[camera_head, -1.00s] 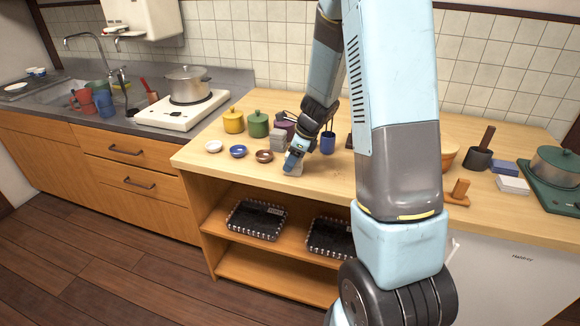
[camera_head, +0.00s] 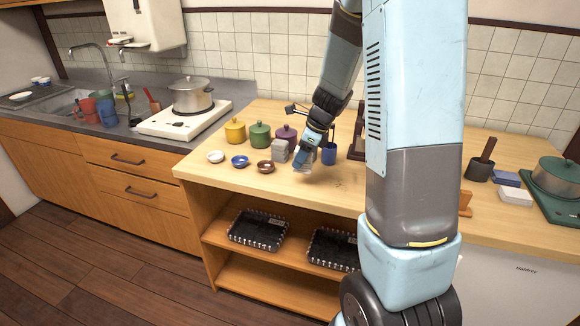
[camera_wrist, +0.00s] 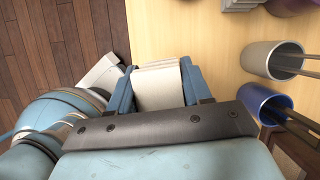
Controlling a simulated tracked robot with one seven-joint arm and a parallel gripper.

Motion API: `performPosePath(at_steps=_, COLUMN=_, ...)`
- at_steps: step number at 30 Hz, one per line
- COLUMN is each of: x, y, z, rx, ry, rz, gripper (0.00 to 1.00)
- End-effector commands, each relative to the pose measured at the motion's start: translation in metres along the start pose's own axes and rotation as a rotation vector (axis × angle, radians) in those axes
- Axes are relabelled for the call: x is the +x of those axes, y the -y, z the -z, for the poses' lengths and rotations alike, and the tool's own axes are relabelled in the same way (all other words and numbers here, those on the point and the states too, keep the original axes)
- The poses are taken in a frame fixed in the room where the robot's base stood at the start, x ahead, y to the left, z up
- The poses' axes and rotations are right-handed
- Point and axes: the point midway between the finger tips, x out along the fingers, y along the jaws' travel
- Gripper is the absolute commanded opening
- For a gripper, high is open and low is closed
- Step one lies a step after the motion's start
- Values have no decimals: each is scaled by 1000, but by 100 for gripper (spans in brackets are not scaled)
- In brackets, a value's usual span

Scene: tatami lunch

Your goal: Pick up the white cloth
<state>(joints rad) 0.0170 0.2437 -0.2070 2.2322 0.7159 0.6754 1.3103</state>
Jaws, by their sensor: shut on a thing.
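The white cloth (camera_wrist: 158,86), a folded off-white stack, sits between the two blue fingers of my gripper (camera_wrist: 160,82) in the wrist view. The gripper is shut on it. In the head view my gripper (camera_head: 306,158) points down over the wooden counter, with the pale cloth (camera_head: 300,164) partly hidden by the fingers. The cloth appears to be slightly above the counter, though the gap is hard to judge.
A blue cup (camera_head: 328,154) stands just right of the gripper, and a grey block (camera_head: 280,151) just left. A beige cup (camera_wrist: 272,60) shows in the wrist view. Small bowls (camera_head: 240,161) and lidded pots (camera_head: 260,134) stand further left. The counter front (camera_head: 325,188) is clear.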

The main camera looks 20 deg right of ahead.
Motion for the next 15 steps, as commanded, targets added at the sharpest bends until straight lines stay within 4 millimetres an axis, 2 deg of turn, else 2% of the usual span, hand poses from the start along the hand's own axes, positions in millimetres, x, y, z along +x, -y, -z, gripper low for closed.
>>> performPosePath(at_steps=1, x=-14, y=-1, z=3, rx=1, ry=2, rz=6, gripper=19)
performPosePath(at_steps=4, x=-37, y=-5, z=10, rx=0, ry=2, rz=5, gripper=19)
performPosePath(at_steps=6, x=-50, y=-9, z=23, rx=5, ry=1, rz=4, gripper=19)
performPosePath(at_steps=15, x=-92, y=-22, z=62, rx=4, ry=1, rz=2, gripper=19)
